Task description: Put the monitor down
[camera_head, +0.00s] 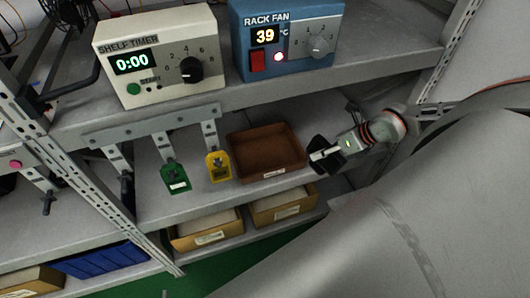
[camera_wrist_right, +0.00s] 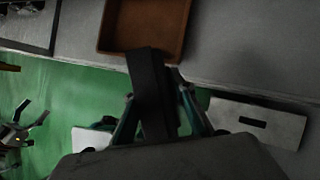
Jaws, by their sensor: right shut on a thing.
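My right gripper (camera_head: 325,156) is just right of the brown tray on the middle shelf in the head view. It is shut on a dark, flat thing, which I take to be the monitor (camera_head: 320,146). In the right wrist view the monitor (camera_wrist_right: 150,85) is a black strip between the two fingers (camera_wrist_right: 157,98), its far end overlapping the tray's near edge. I cannot tell whether it touches the shelf; its face is hidden. My left gripper (camera_wrist_right: 24,122) shows small at the left of the right wrist view, fingers apart and empty.
The brown tray (camera_head: 240,155) looks empty. Green (camera_head: 175,180) and yellow (camera_head: 218,168) tagged pieces hang left of it. The shelf timer (camera_head: 150,85) and rack fan box (camera_head: 262,82) stand above. Cardboard bins (camera_head: 285,210) sit below. A rack upright (camera_head: 455,45) stands right.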

